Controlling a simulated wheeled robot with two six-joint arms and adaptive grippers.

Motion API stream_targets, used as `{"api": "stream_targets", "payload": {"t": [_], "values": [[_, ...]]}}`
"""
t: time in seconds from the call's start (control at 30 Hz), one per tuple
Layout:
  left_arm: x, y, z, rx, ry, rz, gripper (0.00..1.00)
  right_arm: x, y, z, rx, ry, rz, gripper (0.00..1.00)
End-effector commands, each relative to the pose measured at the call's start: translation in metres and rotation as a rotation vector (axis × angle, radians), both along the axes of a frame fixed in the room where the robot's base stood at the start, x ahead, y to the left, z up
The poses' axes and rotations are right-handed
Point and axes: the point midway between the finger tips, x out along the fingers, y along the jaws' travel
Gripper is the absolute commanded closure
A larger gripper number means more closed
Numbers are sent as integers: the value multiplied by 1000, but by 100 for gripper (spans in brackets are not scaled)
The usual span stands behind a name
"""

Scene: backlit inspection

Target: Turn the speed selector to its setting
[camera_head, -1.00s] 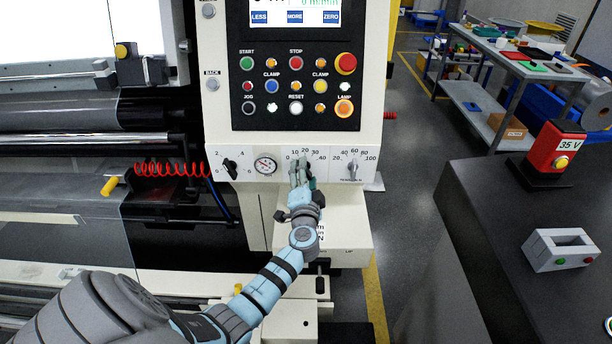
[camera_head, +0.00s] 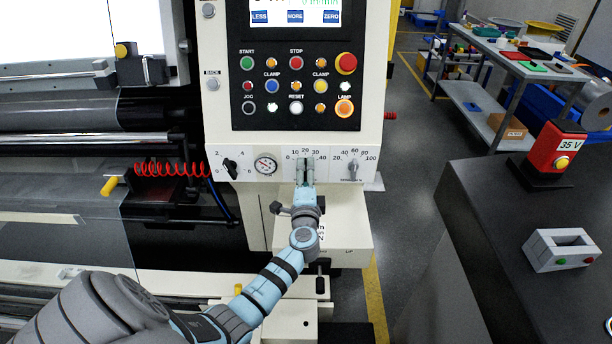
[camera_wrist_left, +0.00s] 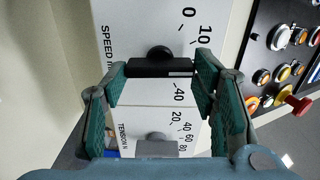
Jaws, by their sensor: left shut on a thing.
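The speed selector (camera_wrist_left: 160,68) is a black knob with a bar-shaped grip on a white panel. Its scale runs from 0 to 40, with "SPEED" printed beside it. My left gripper (camera_head: 306,164) is at the panel, shut on the selector. In the left wrist view, the green-padded fingers of the left gripper (camera_wrist_left: 161,67) sit at the two ends of the bar. In the head view the fingers hide most of the knob, below the 20 mark. The pointer's exact reading is hidden. My right gripper is not in view.
The tension knob (camera_head: 353,168) is right of the selector; a round gauge (camera_head: 265,166) and a black knob (camera_head: 230,168) are left. The button panel (camera_head: 296,90) is above.

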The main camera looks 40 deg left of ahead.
Motion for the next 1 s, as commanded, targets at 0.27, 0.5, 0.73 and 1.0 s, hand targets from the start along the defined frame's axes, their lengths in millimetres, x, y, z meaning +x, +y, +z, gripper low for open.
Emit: {"api": "stream_targets", "payload": {"t": [0.27,0.5,0.73,1.0], "values": [[0,-1,-2,25,24,-1,75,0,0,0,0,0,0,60],[0,-1,-2,25,25,-1,75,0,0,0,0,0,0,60],[0,0,-2,25,23,0,27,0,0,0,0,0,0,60],[-2,-2,-1,26,22,0,27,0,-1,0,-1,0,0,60]]}}
